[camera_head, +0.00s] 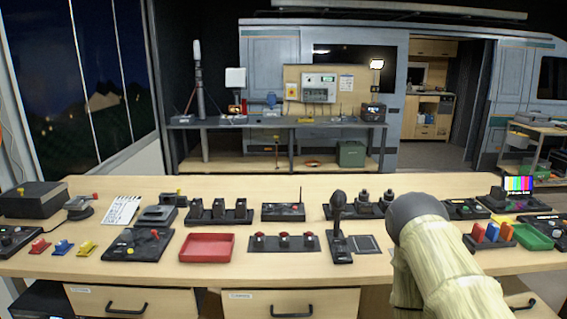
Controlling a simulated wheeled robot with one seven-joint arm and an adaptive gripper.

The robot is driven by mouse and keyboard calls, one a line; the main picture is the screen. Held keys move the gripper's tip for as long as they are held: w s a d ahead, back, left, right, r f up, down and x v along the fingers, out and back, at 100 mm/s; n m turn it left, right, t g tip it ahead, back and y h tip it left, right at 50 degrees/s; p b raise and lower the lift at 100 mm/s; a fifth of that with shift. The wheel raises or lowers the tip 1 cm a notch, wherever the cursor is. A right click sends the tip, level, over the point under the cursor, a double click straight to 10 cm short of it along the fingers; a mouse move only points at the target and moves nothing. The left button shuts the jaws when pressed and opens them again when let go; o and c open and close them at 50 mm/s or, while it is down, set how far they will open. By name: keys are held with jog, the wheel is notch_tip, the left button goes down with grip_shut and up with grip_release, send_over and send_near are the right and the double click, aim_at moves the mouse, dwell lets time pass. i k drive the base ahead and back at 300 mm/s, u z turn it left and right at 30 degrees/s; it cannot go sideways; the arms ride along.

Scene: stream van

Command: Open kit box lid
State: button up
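No box in view is clearly marked as the kit box, so I cannot tell which one it is. A dark box (33,198) with a flat closed top sits at the far left of the table. A green box (351,153) stands on the lower shelf of the back bench, and it looks closed. My arm crosses the right front of the table, with pale links and a dark grey round joint. My gripper is not in view, so its state and anything in it are hidden.
The wooden table (205,270) holds several control panels, a red tray (206,247), a green tray (533,237) and an upright joystick (338,207). Drawers with black handles are in its front. A back bench (280,124) stands before a grey van (272,45). Floor shows between them.

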aim_at(27, 190)
jog(key=u, duration=1.7)
jog(key=i, duration=0.7)
jog(key=u, duration=0.15)
